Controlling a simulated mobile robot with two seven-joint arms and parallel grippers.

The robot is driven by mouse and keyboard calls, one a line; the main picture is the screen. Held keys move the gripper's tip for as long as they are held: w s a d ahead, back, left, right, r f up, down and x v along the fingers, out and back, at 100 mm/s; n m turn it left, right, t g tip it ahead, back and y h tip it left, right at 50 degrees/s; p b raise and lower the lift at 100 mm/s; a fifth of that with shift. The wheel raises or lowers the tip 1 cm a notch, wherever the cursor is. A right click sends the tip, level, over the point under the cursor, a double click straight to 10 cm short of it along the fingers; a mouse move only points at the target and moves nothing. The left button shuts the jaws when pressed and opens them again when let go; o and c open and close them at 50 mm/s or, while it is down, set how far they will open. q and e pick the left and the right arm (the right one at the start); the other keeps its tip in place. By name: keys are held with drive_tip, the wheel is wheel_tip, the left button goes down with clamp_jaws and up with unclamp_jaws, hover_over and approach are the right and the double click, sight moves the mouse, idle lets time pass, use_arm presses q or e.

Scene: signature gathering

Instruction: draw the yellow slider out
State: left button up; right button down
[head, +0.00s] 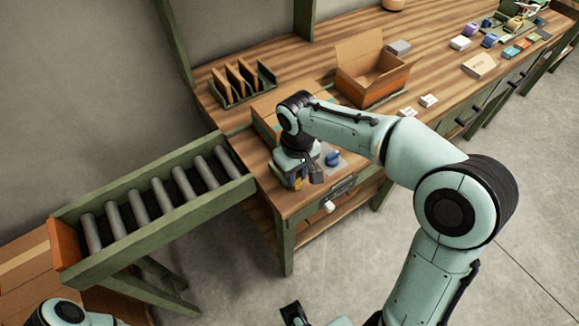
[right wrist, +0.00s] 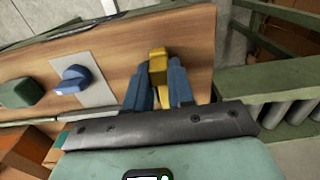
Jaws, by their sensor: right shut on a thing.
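The yellow slider (right wrist: 158,66) is a small yellow block at the edge of the wooden bench top in the right wrist view. My right gripper (right wrist: 160,85) has its two blue fingers on either side of it and is shut on it. The fingers and the dark gripper plate hide its lower part. In the head view my right gripper (head: 304,181) points down at the near left corner of the bench (head: 300,203), with a bit of yellow beside it.
A blue knob (right wrist: 75,78) on a grey plate and a green block (right wrist: 18,92) are beside the slider. A roller conveyor (head: 160,195) adjoins the bench on the left. An open cardboard box (head: 372,75) and a rack (head: 242,83) stand farther back.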

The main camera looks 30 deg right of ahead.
drive_tip(key=shift+s, duration=0.2)
drive_tip(key=c, duration=1)
unclamp_jaws()
drive_tip(key=shift+o, duration=0.2)
drive_tip(key=shift+s, duration=0.1)
drive_tip(key=shift+r, duration=0.15)
wheel_tip(320, 180, up, 13)
drive_tip(key=p, duration=0.2)
drive_tip(key=shift+p, duration=0.3)
